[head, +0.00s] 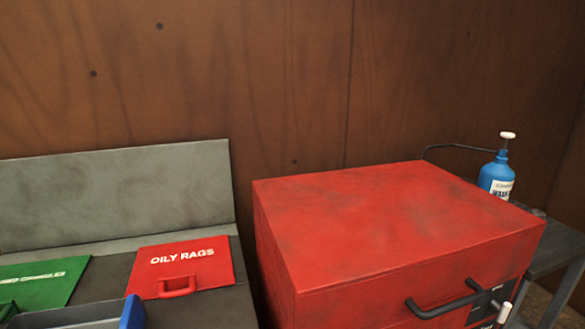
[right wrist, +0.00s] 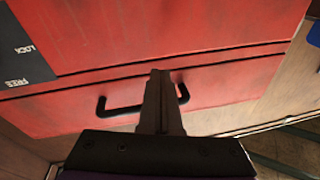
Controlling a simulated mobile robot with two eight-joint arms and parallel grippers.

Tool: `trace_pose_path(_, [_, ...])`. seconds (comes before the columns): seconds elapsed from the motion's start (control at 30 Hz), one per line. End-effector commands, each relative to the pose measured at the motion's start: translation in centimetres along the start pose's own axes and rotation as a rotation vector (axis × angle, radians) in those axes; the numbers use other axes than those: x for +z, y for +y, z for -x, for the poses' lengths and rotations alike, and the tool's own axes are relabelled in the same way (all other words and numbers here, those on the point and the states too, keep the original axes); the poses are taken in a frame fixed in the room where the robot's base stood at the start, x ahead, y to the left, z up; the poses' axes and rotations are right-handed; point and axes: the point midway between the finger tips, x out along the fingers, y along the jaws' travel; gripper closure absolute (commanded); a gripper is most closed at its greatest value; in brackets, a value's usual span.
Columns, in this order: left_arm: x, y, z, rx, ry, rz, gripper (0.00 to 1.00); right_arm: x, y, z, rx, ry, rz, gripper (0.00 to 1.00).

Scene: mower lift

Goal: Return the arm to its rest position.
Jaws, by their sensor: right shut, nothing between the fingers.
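My right gripper (right wrist: 160,75) shows in the right wrist view, its fingers together with nothing between them. It points at the front of the red cabinet (right wrist: 110,35), which also stands at the right in the head view (head: 390,225). The black bar handle (right wrist: 120,108) lies behind the fingers, which hide its middle. I cannot tell whether they touch it. Neither gripper shows in the head view, and my left gripper is out of sight.
A label reading FREE and LOCK (right wrist: 22,50) is on the cabinet front. A blue pump bottle (head: 496,178) stands on a dark side table (head: 550,245). At left are a red OILY RAGS lid (head: 190,262), a green lid (head: 45,280) and a grey tray (head: 85,315) with a blue end.

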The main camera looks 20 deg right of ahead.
Motion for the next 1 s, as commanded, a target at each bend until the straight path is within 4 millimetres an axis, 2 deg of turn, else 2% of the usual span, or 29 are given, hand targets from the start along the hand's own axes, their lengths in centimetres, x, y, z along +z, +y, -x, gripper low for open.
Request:
trace_pose_path(0.03, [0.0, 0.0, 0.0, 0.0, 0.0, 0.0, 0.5, 2.6, -2.4, -1.9, -0.048, -0.109, -0.072, 1.0])
trace_pose_path(0.1, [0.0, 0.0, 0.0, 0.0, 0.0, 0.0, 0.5, 6.5, -5.6, -3.5, -0.09, -0.286, -0.165, 1.0])
trace_pose_path(0.2, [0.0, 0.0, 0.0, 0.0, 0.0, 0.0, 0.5, 11.1, -9.8, -4.3, -0.119, -0.519, -0.253, 1.0])
trace_pose_path(0.33, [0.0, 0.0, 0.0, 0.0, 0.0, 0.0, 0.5, 16.1, -14.9, -3.4, -0.12, -0.81, -0.303, 1.0])
trace_pose_path(0.43, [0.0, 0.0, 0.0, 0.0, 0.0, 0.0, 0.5, 19.1, -18.4, -1.3, -0.088, -1.026, -0.284, 1.0])
trace_pose_path(0.5, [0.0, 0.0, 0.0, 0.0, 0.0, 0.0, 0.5, 20.5, -20.1, 0.3, -0.052, -1.147, -0.241, 1.0])
trace_pose_path(0.63, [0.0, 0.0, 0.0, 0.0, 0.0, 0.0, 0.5, 21.5, -21.8, 2.8, 0.019, -1.282, -0.135, 1.0])
trace_pose_path(0.8, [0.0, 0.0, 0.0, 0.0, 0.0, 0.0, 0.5, 21.4, -22.5, 4.6, 0.09, -1.346, 0.001, 1.0])
trace_pose_path(1.0, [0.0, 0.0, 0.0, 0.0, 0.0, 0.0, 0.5, 20.4, -23.0, 5.5, 0.144, -1.339, 0.15, 1.0])
